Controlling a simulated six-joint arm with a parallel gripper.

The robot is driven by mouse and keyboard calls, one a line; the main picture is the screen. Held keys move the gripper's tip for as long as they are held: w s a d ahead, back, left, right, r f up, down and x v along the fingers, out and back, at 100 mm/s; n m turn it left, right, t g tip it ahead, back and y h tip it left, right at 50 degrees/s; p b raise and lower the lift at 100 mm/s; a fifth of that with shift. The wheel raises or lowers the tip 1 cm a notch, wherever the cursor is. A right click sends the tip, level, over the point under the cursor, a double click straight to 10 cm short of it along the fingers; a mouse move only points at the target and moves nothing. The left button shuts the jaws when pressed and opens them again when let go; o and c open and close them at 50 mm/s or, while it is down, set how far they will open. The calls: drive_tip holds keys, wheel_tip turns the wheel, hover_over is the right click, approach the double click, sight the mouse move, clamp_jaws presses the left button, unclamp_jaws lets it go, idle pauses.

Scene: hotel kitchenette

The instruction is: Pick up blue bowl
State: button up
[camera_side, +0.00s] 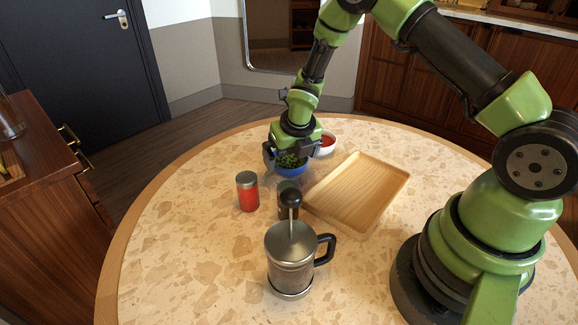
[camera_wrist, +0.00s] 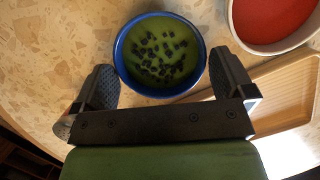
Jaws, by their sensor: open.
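The blue bowl (camera_wrist: 121,68) has a blue rim and holds green food with dark bits. In the side view the blue bowl (camera_side: 291,171) stands upright on the round table, partly hidden by my gripper. My gripper (camera_side: 290,163) points down right over it. In the wrist view my gripper (camera_wrist: 166,85) is open, with one finger at the left and one at the right of the bowl's near part. I cannot tell whether the fingers touch the bowl.
A white bowl with red contents (camera_side: 327,144) stands close by at the back right. A wooden tray (camera_side: 357,192) lies to the right. A red shaker (camera_side: 247,192), a dark-topped jar (camera_side: 288,208) and a metal press pot (camera_side: 290,262) stand nearer the front. The table's left is clear.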

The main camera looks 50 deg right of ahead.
drive_tip(key=shift+x, duration=1.5)
drive_tip(key=shift+c, duration=0.5)
drive_tip(key=shift+r, duration=0.1)
drive_tip(key=c, duration=0.7)
drive_tip(key=shift+w, duration=0.1)
